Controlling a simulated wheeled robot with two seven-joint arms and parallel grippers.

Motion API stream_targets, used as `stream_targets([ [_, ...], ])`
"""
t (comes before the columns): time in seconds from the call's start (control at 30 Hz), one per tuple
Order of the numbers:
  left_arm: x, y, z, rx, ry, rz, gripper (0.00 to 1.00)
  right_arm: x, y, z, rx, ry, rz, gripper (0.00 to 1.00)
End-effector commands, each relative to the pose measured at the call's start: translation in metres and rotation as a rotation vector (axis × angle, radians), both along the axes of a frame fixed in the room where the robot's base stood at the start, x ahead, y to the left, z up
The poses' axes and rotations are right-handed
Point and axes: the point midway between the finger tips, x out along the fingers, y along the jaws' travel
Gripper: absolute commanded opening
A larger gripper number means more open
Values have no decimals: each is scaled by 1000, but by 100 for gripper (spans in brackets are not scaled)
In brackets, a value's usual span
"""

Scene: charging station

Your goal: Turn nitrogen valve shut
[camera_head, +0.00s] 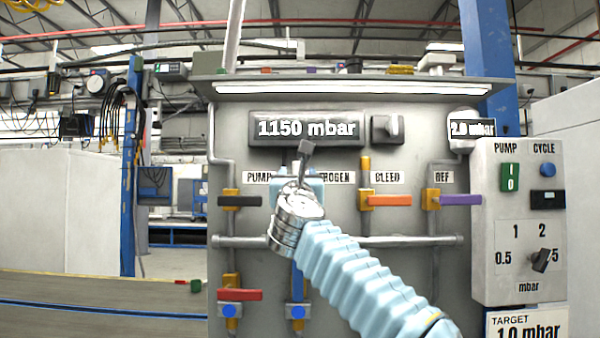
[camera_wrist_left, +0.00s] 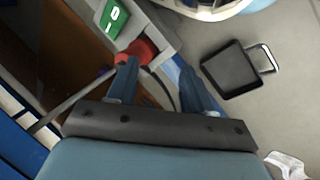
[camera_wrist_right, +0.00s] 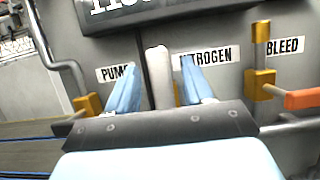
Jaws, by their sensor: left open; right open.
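The nitrogen valve's handle is an upright, slightly tilted grey lever (camera_head: 306,156) on the panel; the valve body is hidden behind my right gripper (camera_head: 298,186). In the right wrist view the pale handle (camera_wrist_right: 159,78) stands between the two open fingers of my right gripper (camera_wrist_right: 160,70). I cannot tell whether the fingers touch it. The NITROGEN label (camera_wrist_right: 206,56) is just right of the handle, and part of it is covered in the head view. My left gripper (camera_wrist_left: 157,70) is open and empty, away from the panel, seen only in its wrist view.
The pump valve's black handle (camera_head: 240,201) is left and the bleed valve's orange handle (camera_head: 390,200) right of my right gripper. The display (camera_head: 305,129) reads 1150 mbar. Near my left gripper are a red knob (camera_wrist_left: 142,50) and a dark case (camera_wrist_left: 230,72) on the floor.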

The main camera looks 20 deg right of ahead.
Motion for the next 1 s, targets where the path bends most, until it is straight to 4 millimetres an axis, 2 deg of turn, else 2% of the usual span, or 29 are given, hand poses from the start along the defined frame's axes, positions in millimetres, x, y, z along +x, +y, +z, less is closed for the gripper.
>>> stream_targets([
  [0.17, 0, 0, -1, 0, 1, 1, 51, 0, 0, -1, 0, 0, 0, 51],
  [0.5, 0, 0, -1, 0, 0, 1, 51, 0, 0, -1, 0, 0, 0, 0],
  [0.83, 0, 0, -1, 0, 0, 0, 51, 0, -1, -1, 5, -2, 0, 0],
  [1.0, 0, 0, -3, 0, 0, 1, 51, -1, -9, -1, 38, -19, -1, 0],
])
